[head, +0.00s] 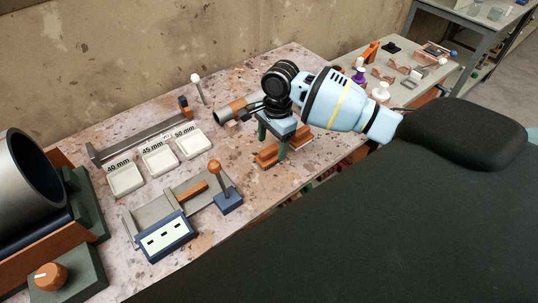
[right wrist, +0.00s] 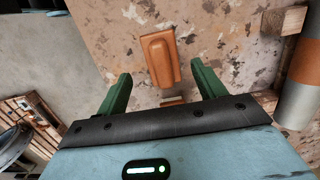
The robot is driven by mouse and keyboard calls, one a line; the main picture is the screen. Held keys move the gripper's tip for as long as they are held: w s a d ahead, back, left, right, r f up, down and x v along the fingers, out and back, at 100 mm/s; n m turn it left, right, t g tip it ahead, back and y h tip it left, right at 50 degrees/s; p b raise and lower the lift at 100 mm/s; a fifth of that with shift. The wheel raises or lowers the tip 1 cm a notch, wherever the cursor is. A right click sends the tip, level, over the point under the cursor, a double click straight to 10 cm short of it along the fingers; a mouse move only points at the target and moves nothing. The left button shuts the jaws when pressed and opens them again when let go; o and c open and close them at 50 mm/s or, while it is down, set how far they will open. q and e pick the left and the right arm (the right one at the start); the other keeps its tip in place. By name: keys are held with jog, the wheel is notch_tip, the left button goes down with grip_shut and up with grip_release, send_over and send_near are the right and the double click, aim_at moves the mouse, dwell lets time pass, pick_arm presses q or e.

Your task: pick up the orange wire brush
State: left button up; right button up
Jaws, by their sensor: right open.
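An orange-brown block-shaped thing, which looks like the orange wire brush (right wrist: 159,58), lies on the speckled table top (right wrist: 215,30). In the right wrist view it sits between and slightly beyond the two green fingers of my right gripper (right wrist: 161,70), touching neither that I can see. In the head view my right gripper (head: 273,144) points down at the table, and the orange-brown brush (head: 267,159) shows partly behind its fingers. The gripper is open and empty. Bristles cannot be made out. My left gripper is not in view.
A pipe piece (head: 231,112) lies close behind the gripper. White trays marked in mm (head: 125,180) and a blue-grey fixture with an orange-knobbed lever (head: 214,168) stand to the left. A large lined pipe (head: 35,165) sits far left. A second table (head: 440,72) stands behind right.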

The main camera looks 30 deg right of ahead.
aim_at(270, 148)
jog(key=f, duration=0.4)
jog(key=shift+w+a+f, duration=0.1)
jog(key=shift+w+a, duration=0.05)
jog(key=shift+a, duration=0.15)
jog(key=c, duration=1.1)
